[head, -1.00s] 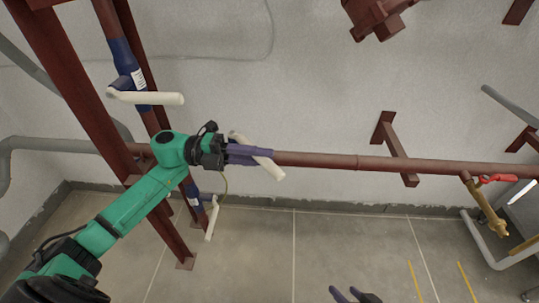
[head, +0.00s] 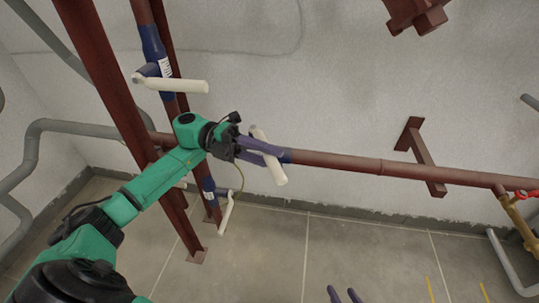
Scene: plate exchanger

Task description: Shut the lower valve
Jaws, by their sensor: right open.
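A white lever handle (head: 279,174) sits on the dark red horizontal pipe, beside a blue pipe section. The purple fingers of my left gripper (head: 264,150) are at this handle and overlap it; whether they are closed on it is unclear. A lower white handle (head: 226,212) hangs by a blue section low on the vertical pipe, beneath my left arm. An upper white handle (head: 172,85) sticks out to the right from a blue valve body higher on that pipe. My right gripper (head: 344,294) is open at the bottom edge, over the floor, away from all handles.
Dark red posts (head: 112,88) stand left of the valves. A wall bracket (head: 422,160) supports the horizontal pipe (head: 350,163). Grey pipes (head: 65,127) run at the left. A brass fitting with a red handle (head: 524,193) is at the right. The floor in front is clear.

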